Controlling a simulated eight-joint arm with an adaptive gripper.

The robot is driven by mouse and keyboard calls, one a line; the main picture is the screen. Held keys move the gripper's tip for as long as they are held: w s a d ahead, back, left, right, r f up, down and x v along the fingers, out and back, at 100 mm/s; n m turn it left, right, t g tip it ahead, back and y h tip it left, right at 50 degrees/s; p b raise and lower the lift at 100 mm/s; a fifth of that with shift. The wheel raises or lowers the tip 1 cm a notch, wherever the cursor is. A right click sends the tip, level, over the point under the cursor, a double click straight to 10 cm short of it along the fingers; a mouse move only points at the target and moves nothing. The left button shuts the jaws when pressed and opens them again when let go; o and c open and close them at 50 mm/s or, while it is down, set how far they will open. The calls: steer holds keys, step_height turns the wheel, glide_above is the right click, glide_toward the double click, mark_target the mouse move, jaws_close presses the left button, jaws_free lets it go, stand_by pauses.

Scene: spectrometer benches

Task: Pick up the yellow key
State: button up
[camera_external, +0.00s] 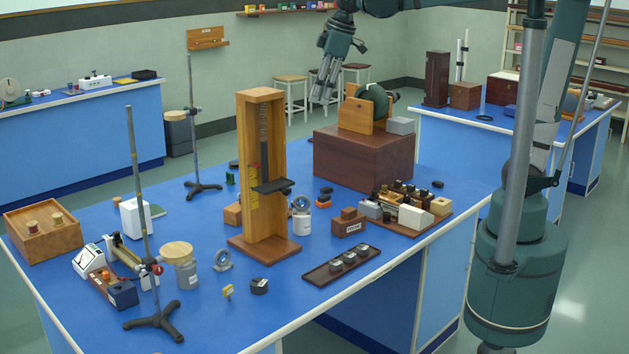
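A small yellow object (228,291) with a dark mark stands on the blue bench near its front edge; it looks like the yellow key, but it is too small to be sure. My gripper (321,98) is high up at the top middle, pointing down, above and behind the tall wooden stand. It is far from the yellow object and nothing shows in it. Its fingers are too small in the view to tell how far apart they are.
A tall wooden stand (246,150) rises mid-bench. A black round piece (259,286) and a grey ring (222,261) sit close to the yellow object. A retort stand (141,205) is to its left, and a dark tray (321,276) to its right.

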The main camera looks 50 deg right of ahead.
steer(key=w+a+f+n+g, duration=0.1)
steer(key=a+n, duration=0.2)
steer(key=a, duration=0.8)
steer(key=w+a+f+n+g, duration=0.1)
steer(key=a+f+n, duration=0.1)
steer(key=a, duration=0.8)
steer(key=n+g+h, duration=0.1)
steer(key=n+h, duration=0.1)
steer(key=n, duration=0.3)
glide_above(228, 287)
step_height(228, 287, down, 6)
step_height(228, 287, down, 32)
steer(key=shift+w+f+b, duration=0.1)
steer(key=shift+f+b, duration=0.15)
steer(key=shift+b, duration=0.15)
steer(key=shift+f, duration=0.4)
steer(key=shift+f, duration=1.3)
steer(key=shift+f, duration=2.6)
